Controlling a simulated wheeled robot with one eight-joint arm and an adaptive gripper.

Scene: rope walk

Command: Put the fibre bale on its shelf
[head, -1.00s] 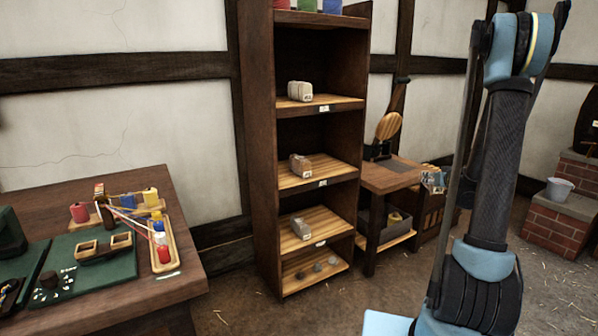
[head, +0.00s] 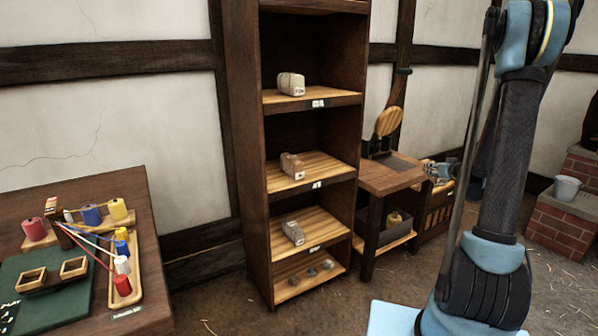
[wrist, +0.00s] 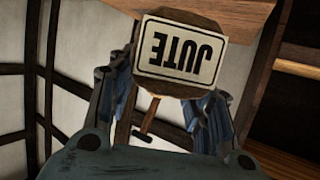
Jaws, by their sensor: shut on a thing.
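In the wrist view a brown block, apparently the fibre bale (wrist: 182,47), carries a white plate reading JUTE upside down. My gripper (wrist: 160,95) is shut on it, with a blue-grey finger on each side. The block's far side is hidden.
The shelves hold a pale bundle (head: 291,84), a brown bundle (head: 292,166), a grey bundle (head: 293,232) and several dark lumps (head: 311,271) lowest. A bench (head: 390,176) stands right of the unit. A table (head: 150,235) with spools is at left.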

